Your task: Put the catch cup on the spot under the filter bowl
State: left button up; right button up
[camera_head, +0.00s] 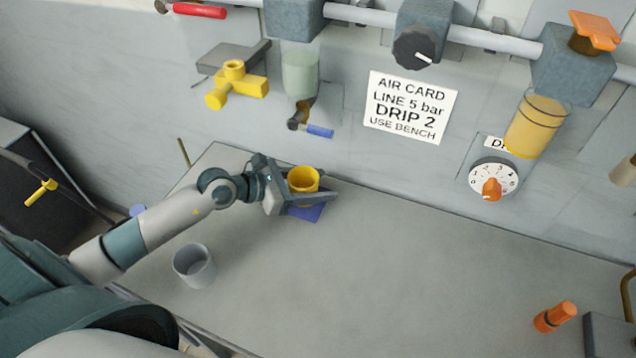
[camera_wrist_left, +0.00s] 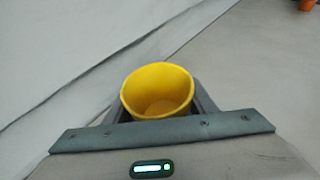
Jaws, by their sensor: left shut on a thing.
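The yellow catch cup (camera_head: 303,180) is upright between the fingers of my left gripper (camera_head: 308,194), which is shut on it. In the left wrist view the cup (camera_wrist_left: 157,90) shows its open, empty-looking top above the gripper's edge. A dark blue spot (camera_head: 308,214) on the bench shows partly under the gripper and cup; the rest of it is hidden. I cannot tell whether the cup touches it. The filter bowl (camera_head: 300,72), greenish and clear, hangs above with a blue-handled drain (camera_head: 318,131) below it. My right gripper is not in view.
A grey cup (camera_head: 194,266) stands on the bench (camera_head: 380,270) at left. An orange-and-black object (camera_head: 554,316) lies at front right. A yellow valve (camera_head: 235,85), a sign (camera_head: 410,106), a dial (camera_head: 492,180) and an amber bowl (camera_head: 537,122) are at the wall. The bench middle is clear.

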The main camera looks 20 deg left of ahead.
aim_at(290, 187)
pick_arm(q)
jog(key=shift+f, duration=0.15)
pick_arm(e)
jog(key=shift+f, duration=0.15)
pick_arm(q)
jog(key=o, duration=1.1)
jog(key=shift+o, duration=0.2)
jog(key=shift+r, duration=0.2)
jog(key=shift+s+a, duration=0.35)
jog(key=b+v, duration=0.2)
jog(key=v, duration=0.6)
jog(key=shift+d+r+b, duration=0.1)
jog(key=shift+b, duration=0.3)
jog(key=v, duration=0.2)
jog(key=shift+s+r+b, duration=0.2)
jog(key=shift+b, duration=0.1)
jog(key=shift+s+a+r, duration=0.15)
jog(key=shift+a, duration=0.15)
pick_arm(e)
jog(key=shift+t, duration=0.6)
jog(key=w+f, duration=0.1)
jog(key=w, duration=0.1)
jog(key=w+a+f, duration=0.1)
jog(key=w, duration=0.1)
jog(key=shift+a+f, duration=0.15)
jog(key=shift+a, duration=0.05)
